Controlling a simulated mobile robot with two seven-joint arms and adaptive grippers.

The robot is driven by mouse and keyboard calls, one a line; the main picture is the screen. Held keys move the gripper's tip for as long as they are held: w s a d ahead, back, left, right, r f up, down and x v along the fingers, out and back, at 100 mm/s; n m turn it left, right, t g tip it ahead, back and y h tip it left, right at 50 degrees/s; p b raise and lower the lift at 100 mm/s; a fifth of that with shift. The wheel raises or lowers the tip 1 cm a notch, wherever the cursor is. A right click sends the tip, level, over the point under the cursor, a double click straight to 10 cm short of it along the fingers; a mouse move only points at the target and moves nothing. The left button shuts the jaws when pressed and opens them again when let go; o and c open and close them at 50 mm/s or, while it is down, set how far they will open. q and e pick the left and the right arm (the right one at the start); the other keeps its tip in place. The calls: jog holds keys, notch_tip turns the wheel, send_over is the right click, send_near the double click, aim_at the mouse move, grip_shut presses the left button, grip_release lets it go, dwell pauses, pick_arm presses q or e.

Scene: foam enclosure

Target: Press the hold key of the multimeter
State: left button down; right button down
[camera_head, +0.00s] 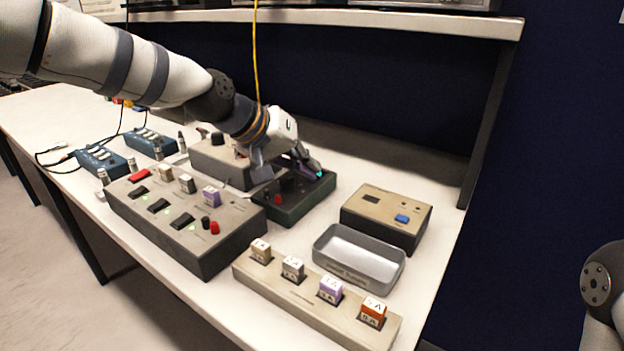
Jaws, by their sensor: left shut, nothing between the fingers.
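A dark green box (294,208) with a red and a black socket, which looks like the multimeter, lies flat on the bench. My left gripper (314,171) is shut and empty, reaching down over the far right part of this box. The gripper covers much of the box's top, so I cannot make out the hold key or whether the fingertips touch it. A small cyan glow shows by the fingertips. My right gripper is out of view; only part of that arm shows at the right edge.
A beige-topped box with a blue button (386,214) and a grey tray (358,262) stand to the right. A switch box (185,222) and a strip with labelled blocks (318,300) lie in front. A grey box (222,160) stands behind. A yellow cable (255,55) hangs above.

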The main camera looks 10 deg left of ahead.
pick_arm(q)
jog(key=shift+r, duration=0.75)
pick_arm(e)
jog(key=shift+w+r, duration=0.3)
pick_arm(q)
jog(key=shift+p, duration=0.3)
jog(key=shift+r, duration=0.45)
jog(key=shift+r+p, duration=0.5)
jog(key=shift+r, duration=1.6)
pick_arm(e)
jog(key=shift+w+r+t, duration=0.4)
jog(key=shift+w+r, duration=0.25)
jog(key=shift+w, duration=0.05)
